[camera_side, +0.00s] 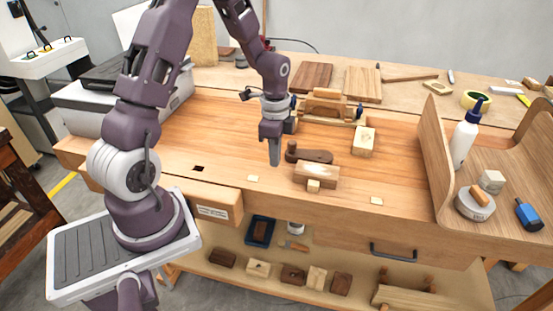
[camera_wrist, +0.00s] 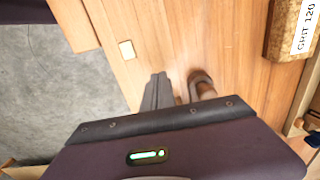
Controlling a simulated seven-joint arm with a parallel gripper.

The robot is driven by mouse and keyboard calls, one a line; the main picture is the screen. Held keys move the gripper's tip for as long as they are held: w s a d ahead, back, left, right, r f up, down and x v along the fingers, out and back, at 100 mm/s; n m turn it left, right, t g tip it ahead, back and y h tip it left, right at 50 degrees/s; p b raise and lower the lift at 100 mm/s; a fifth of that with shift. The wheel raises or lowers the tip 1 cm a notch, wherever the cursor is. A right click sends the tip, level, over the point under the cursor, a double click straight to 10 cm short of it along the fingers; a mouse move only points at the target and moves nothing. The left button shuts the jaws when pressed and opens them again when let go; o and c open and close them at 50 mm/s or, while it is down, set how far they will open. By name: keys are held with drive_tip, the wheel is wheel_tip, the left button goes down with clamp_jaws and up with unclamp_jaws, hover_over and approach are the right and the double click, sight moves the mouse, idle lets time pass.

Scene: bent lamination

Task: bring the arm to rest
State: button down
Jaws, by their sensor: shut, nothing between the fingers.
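My gripper (camera_side: 274,160) hangs fingers-down above the workbench, just left of a dark brown wooden tool (camera_side: 312,155). Its two fingers are together with nothing between them. In the wrist view the shut fingers (camera_wrist: 158,88) point at the bare bench top, and a rounded brown piece lies just to their right. The gap between the fingertips and the bench is hard to judge.
A pale-topped block (camera_side: 317,174) and another wood block (camera_side: 364,141) lie to the right, with a clamped wooden form (camera_side: 325,106) behind. A curved wooden tray (camera_side: 435,150) with a glue bottle (camera_side: 465,138) stands farther right. The bench's left (camera_side: 215,130) is clear.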

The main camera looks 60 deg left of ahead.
drive_tip(key=s+d+r+n+t, duration=0.1)
drive_tip(key=d+r, duration=0.2)
drive_tip(key=r, duration=0.5)
drive_tip(key=s+d+r+n, duration=0.1)
drive_tip(key=s+d+r, duration=0.1)
drive_tip(key=r, duration=0.5)
drive_tip(key=s+d+r+n+t, duration=0.2)
drive_tip(key=s+d+r+n, duration=0.1)
drive_tip(key=s+d, duration=0.2)
drive_tip(key=s+d+r+n+t, duration=0.2)
drive_tip(key=s+d+r+n, duration=0.2)
drive_tip(key=s, duration=0.6)
drive_tip(key=shift+d+r+t, duration=0.15)
drive_tip(key=shift+d+t, duration=0.15)
drive_tip(key=shift+d, duration=0.2)
